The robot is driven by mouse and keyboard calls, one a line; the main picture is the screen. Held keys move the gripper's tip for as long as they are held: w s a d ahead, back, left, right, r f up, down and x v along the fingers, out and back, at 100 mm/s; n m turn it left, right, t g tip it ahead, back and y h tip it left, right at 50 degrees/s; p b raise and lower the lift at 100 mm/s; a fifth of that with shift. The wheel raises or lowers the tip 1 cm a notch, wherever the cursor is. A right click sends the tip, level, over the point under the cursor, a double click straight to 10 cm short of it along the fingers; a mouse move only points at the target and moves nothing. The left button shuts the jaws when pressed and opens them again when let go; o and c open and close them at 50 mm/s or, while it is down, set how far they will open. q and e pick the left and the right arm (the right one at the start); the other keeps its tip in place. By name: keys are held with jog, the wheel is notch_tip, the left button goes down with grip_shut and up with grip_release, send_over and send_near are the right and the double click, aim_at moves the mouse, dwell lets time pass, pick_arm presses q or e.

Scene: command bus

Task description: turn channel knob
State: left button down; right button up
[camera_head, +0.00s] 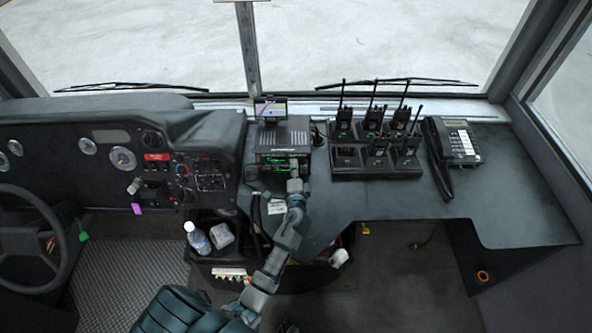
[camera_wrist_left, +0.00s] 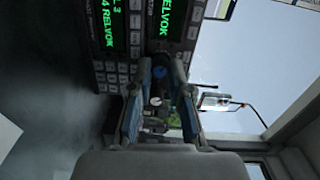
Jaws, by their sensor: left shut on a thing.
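The radio unit (camera_head: 284,137) is a dark box on the console, with green lit displays on its front. In the left wrist view its face (camera_wrist_left: 111,45) shows turned on its side, with green text including "RELVOK" and rows of grey buttons. The knob is hidden by my gripper in the head view. My right gripper is not in view.
A charging rack (camera_head: 375,173) with several handheld radios and a desk phone (camera_head: 456,145) stand to the right. A small screen (camera_head: 270,108) is above the radio. The dashboard (camera_head: 120,135) and steering wheel (camera_head: 28,240) are left. The console right of the phone is clear.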

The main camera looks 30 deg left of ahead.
pick_arm(q)
jog(key=shift+s+a+f+n+b, duration=0.15)
jog(key=shift+n+b, duration=0.15)
jog(key=shift+n, duration=0.4)
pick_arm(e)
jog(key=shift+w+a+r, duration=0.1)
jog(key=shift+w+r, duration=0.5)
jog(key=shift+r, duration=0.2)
pick_arm(q)
jog(key=c, duration=1.1)
grip_release()
jog(key=shift+a, duration=0.1)
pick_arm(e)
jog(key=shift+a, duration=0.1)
pick_arm(q)
jog(key=v, duration=1.1)
jog(key=shift+s+d, duration=0.25)
jog(key=shift+s, duration=0.1)
